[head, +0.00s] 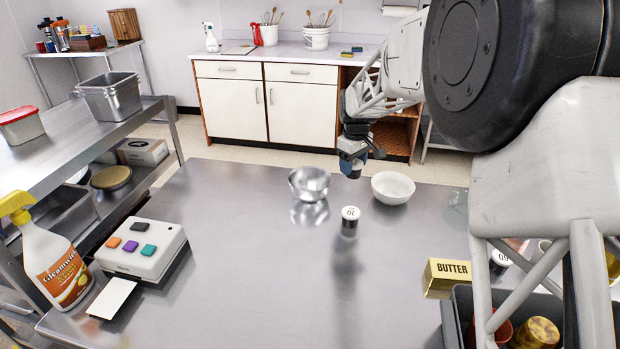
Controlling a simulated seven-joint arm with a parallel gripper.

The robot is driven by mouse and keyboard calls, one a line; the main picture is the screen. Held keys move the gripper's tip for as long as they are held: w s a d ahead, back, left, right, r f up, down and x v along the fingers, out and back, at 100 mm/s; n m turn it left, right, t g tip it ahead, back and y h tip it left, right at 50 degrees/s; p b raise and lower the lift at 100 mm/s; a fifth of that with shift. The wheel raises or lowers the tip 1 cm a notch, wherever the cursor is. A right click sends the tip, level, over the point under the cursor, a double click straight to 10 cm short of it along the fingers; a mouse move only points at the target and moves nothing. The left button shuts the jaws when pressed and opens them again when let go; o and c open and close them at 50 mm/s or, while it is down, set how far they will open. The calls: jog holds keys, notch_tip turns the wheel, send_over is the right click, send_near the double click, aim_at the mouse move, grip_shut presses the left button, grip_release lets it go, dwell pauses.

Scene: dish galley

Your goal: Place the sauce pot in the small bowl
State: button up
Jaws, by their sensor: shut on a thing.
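My gripper (353,166) is small and far off in the head view, above the far part of the steel table. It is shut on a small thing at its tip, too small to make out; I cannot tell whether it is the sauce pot. A small dark pot with a white, numbered top (350,213) shows just below my gripper, with a visible gap between them. A white bowl (393,188) stands to the right of my gripper. A shiny metal bowl (310,184) stands to the left. I cannot tell which is the small bowl.
A butter box (447,278) and a dark crate (452,325) are at the right, partly behind my arm. A button box (143,248) and a spray bottle (55,265) are at the left. The table's middle (270,275) is clear.

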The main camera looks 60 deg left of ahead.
send_over(309, 185)
jog(key=s+d, duration=0.2)
jog(key=d, duration=0.1)
jog(key=shift+s+d, duration=0.1)
jog(key=shift+d, duration=0.05)
jog(key=shift+f, duration=2.5)
jog(key=shift+f, duration=0.1)
jog(key=shift+f, duration=2.35)
jog(key=shift+f, duration=0.15)
jog(key=o, duration=0.6)
jog(key=shift+o, duration=0.2)
